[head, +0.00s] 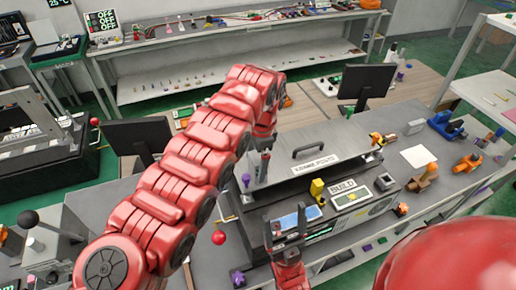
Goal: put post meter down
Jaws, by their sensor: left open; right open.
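No object in the head view is clearly marked as the post meter, so I cannot tell which it is. A flat panel with a blue screen (297,219) sits at the front left of a grey bench unit (345,168). My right gripper (286,222) is open, its fingers pointing up in front of that panel. I cannot tell whether they touch it. My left gripper (256,172) is open and points down near the left end of the unit, its arm crossing the view. A lever with a red ball (219,237) hangs left of my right gripper.
Orange and blue fixtures (446,125) stand at the right of the bench. Dark monitors (367,81) stand behind. A white sheet (418,156) lies on the bench.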

